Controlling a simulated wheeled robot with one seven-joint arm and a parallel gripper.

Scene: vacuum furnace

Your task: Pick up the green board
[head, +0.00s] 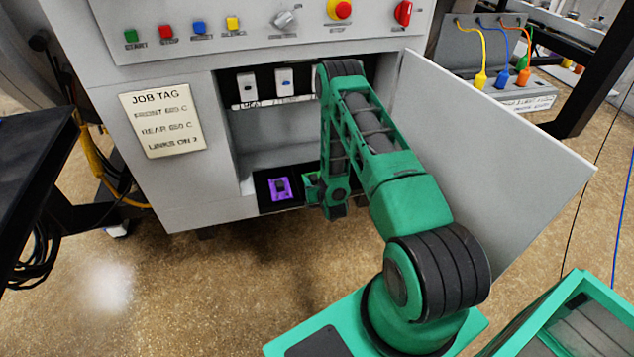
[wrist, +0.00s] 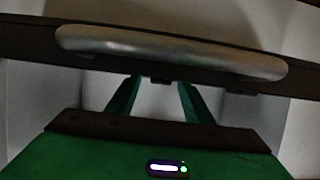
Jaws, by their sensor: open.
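No green board can be made out with certainty. A small green patch (head: 311,181) shows beside the purple board, but I cannot tell whether it is a board or part of my gripper. The purple board (head: 280,188) lies in a black tray (head: 263,201) on the cabinet floor. My arm reaches into the open cabinet and hides the space right of the tray. In the wrist view my gripper (wrist: 159,88) is open, its two green fingers apart with nothing seen between them. A silver bar (wrist: 170,52) on a dark strip crosses in front of the fingers.
The cabinet door (head: 490,160) stands open to the right of my arm. White switch units (head: 247,86) sit on the upper shelf inside. A job tag (head: 162,118) is on the front panel at left. A black table (head: 35,160) stands at far left.

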